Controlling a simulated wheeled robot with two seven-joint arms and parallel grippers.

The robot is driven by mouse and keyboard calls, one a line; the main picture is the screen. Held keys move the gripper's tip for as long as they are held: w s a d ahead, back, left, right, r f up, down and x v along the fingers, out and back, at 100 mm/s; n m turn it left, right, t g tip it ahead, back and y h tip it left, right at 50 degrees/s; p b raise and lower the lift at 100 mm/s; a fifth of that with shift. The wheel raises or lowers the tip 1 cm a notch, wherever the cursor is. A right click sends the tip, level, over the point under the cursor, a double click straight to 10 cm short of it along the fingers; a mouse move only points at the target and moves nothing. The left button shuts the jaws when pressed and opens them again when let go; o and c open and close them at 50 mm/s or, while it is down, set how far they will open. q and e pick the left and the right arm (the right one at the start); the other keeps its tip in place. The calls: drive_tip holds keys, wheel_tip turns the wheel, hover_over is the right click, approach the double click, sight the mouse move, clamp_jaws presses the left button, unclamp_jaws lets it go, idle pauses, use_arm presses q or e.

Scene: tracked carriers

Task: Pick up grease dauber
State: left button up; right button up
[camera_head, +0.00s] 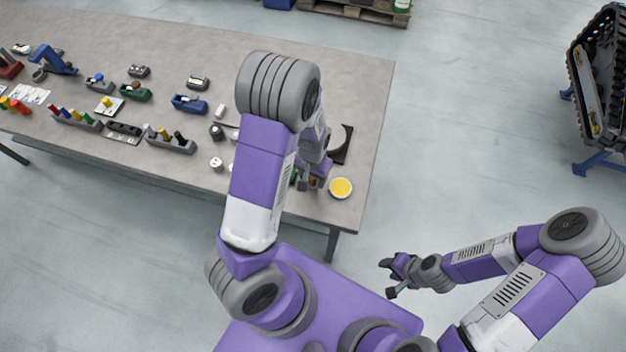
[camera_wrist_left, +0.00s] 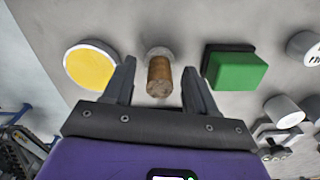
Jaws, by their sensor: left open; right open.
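What looks like the grease dauber, a short brown wooden cylinder (camera_wrist_left: 159,80) with a pale round end, stands on the grey table in the left wrist view. My left gripper (camera_wrist_left: 160,68) is open, with one finger on either side of it; a gap shows on both sides. In the head view my left gripper (camera_head: 306,182) is low over the table's near right corner, and my arm mostly hides the dauber there. My right gripper (camera_head: 388,277) is open and empty, off the table at lower right.
A round dish of yellow stuff (camera_head: 340,188) lies close beside the left gripper, and a green block (camera_wrist_left: 236,70) stands on its other side. Several small parts and holders fill the table's left half. A tracked carrier (camera_head: 600,80) stands far right.

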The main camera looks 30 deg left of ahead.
use_arm(q)
clamp_jaws()
idle(0.3)
wheel_tip(320, 180, up, 10)
drive_tip(key=shift+r+p, duration=0.1)
drive_tip(key=shift+p, duration=1.05)
drive_tip(key=c, duration=0.6)
unclamp_jaws()
drive_tip(key=shift+c, duration=0.2)
drive_tip(key=c, duration=0.4)
